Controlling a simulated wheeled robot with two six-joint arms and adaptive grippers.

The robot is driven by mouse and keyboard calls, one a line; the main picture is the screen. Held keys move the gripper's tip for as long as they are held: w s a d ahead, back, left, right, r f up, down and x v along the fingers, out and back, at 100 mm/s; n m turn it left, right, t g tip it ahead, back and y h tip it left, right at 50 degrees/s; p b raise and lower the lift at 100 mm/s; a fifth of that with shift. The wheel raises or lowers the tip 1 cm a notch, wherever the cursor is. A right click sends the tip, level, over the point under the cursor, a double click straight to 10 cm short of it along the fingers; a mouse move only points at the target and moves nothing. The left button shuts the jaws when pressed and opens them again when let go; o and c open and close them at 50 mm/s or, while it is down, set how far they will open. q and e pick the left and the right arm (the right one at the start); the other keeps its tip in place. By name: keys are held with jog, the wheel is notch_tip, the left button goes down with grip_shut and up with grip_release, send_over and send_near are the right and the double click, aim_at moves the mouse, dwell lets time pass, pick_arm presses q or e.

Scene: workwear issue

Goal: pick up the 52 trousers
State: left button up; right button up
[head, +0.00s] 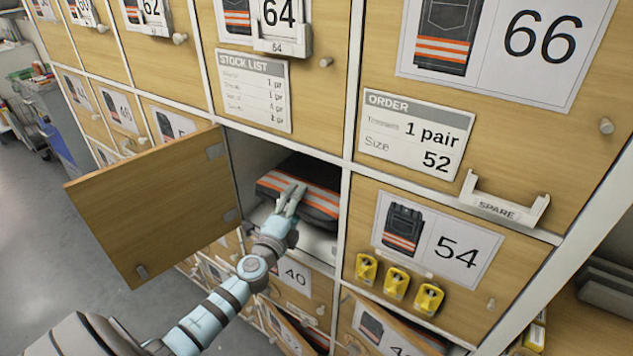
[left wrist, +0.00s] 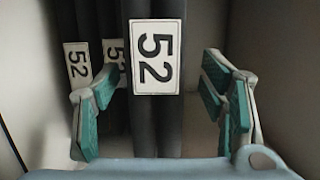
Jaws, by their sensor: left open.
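Dark folded trousers with orange and pale stripes (head: 315,178) lie stacked in an open compartment in the head view. In the left wrist view their folded edges (left wrist: 172,128) run upright, with a white 52 tag (left wrist: 156,57) in the middle. Two more 52 tags (left wrist: 77,64) show at the left, one partly hidden. My left gripper (head: 289,199) is at the compartment's mouth, in front of the stack. In the left wrist view its open fingers (left wrist: 158,103) stand apart, one each side of the middle tag, with nothing held. My right gripper is not in view.
The compartment's wooden door (head: 150,205) hangs open to the left. The order card (head: 415,134) reads 1 pair, size 52. The closed 54 door (head: 423,245) is at the right, with yellow items (head: 397,283) on it. A SPARE holder (head: 500,208) juts out above it.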

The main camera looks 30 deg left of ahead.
aim_at(317, 181)
pick_arm(q)
jog(key=x, duration=0.3)
jog(key=shift+f, duration=0.2)
jog(key=shift+s, duration=0.1)
jog(key=c, duration=0.6)
jog(key=shift+r, duration=0.1)
grip_shut()
